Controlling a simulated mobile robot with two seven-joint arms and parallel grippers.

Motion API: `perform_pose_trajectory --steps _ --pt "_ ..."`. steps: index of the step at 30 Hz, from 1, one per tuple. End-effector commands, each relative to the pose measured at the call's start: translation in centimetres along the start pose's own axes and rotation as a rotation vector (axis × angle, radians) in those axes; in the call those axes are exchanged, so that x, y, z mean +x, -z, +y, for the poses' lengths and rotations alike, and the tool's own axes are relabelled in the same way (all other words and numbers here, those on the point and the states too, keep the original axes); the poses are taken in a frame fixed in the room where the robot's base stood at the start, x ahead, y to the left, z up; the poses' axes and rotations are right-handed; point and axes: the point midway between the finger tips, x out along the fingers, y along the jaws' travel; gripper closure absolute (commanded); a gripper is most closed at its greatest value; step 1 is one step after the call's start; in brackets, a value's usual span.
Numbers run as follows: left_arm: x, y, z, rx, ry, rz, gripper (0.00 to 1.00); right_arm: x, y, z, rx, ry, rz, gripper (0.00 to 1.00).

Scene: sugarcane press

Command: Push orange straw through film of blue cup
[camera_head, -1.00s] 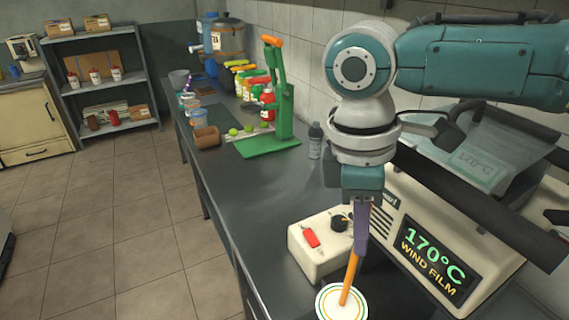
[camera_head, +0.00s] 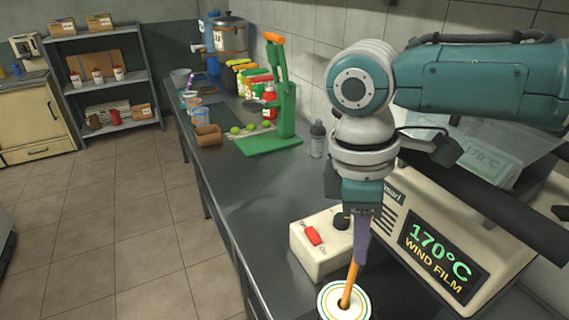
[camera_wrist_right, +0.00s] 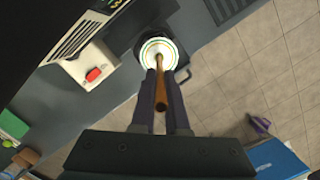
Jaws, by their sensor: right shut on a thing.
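The cup's round top (camera_head: 328,300), white with coloured rings, is at the bottom edge of the head view; it also shows in the right wrist view (camera_wrist_right: 148,50). The cup's body is cut off or hidden, so I cannot see its blue. My right gripper (camera_head: 361,240) is shut on the orange straw (camera_head: 351,273), above the cup. The straw points down, slightly tilted, and its lower end meets the film near the middle. A dark spot surrounds it there, and its tip is hidden. In the right wrist view the straw (camera_wrist_right: 160,98) lies between the fingers. My left gripper is not in view.
The film sealing machine (camera_head: 440,250) with its 170°C display stands right of the cup. A white control box (camera_head: 318,248) with a red switch is close behind the cup.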

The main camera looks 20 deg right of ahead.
Motion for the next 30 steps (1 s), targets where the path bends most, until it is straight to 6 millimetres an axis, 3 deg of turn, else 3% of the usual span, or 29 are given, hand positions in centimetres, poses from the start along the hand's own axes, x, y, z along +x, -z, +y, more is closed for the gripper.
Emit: perform_pose_trajectory --steps 8,9,17,30 --pt "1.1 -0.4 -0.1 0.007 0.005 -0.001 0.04 1.7 0.2 0.0 0.0 0.001 -0.001 1.0" --pt "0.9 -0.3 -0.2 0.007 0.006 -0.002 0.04 1.4 0.2 0.0 0.0 0.0 -0.001 0.83" --pt "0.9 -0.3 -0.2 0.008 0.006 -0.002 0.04 1.4 0.1 0.1 0.001 -0.001 -0.003 0.54" --pt "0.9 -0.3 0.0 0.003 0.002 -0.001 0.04 1.5 0.0 0.2 0.001 -0.003 -0.005 0.53"
